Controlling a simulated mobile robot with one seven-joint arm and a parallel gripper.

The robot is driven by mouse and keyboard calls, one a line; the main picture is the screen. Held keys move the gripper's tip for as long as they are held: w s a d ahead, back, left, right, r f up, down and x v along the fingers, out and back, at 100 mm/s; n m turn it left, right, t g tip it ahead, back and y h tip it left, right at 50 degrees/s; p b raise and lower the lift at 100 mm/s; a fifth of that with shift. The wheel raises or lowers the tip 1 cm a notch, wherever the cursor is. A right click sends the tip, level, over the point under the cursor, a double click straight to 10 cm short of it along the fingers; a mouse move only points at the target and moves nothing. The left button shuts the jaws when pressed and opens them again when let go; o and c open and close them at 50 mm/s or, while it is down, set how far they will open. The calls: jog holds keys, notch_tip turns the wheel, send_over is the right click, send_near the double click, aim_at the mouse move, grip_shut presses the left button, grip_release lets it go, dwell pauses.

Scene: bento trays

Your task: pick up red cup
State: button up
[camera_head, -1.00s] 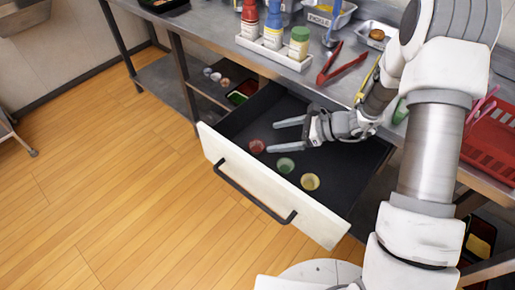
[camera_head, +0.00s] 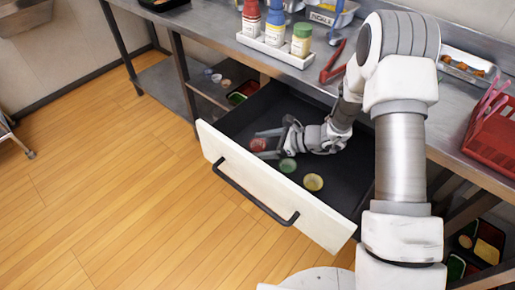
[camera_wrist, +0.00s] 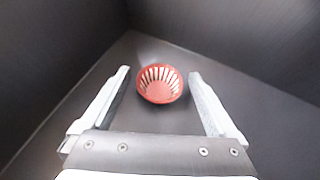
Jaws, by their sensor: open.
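The red cup (camera_head: 258,145) sits in the open drawer near its left front corner. In the wrist view the red cup (camera_wrist: 160,84) has a fluted inside and lies ahead, between the lines of the two fingers, close to the fingertips. My gripper (camera_head: 262,143) is low in the drawer, its fingers pointing left at the cup. In the wrist view my gripper (camera_wrist: 158,76) is open and nothing is clamped. I cannot tell whether a finger touches the cup.
A green cup (camera_head: 287,165) and a yellow cup (camera_head: 313,182) stand in the drawer near the drawer front (camera_head: 270,185). Dark drawer walls (camera_wrist: 60,60) rise close around the red cup. The steel counter above holds a bottle rack (camera_head: 275,48) and a red basket (camera_head: 492,140).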

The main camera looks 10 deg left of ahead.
jog(key=c, duration=1.3)
